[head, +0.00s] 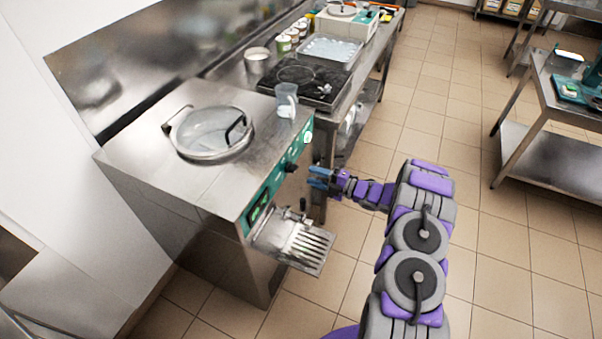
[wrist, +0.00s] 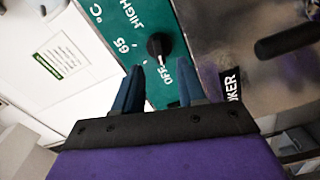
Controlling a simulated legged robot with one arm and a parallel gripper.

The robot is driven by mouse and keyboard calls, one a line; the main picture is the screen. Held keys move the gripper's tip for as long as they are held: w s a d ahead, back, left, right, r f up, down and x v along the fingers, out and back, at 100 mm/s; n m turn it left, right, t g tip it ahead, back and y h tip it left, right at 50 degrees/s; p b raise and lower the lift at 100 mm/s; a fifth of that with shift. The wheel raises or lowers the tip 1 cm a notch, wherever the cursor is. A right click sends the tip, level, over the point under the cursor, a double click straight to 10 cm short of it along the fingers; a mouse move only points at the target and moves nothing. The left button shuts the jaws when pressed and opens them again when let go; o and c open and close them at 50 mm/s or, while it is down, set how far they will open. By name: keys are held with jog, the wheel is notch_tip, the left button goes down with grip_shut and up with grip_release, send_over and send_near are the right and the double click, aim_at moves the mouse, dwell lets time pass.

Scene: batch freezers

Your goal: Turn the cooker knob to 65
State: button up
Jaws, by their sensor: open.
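The cooker knob (wrist: 159,46) is black and sits on a green panel with the labels "65", "°C", "HIGH" and "OFF". In the wrist view its narrow end points down toward "OFF". In the head view the knob (head: 290,167) shows small and dark on the front of the steel machine (head: 190,150). My gripper (wrist: 160,84) is open, its two blue fingers just short of the knob, one to each side below it. In the head view my gripper (head: 318,178) is in front of the panel. No contact with the knob shows.
A drip tray (head: 300,243) juts out from the machine below the panel. A dark handle or lever (wrist: 290,38) sticks out at the right in the wrist view. A clear jug (head: 287,100) stands on the machine's top edge.

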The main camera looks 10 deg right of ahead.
aim_at(296, 170)
jog(key=x, duration=0.6)
jog(key=shift+s+a+b, duration=0.1)
jog(key=shift+a+b, duration=0.05)
jog(key=shift+b, duration=0.25)
jog(key=shift+c, duration=0.8)
grip_shut()
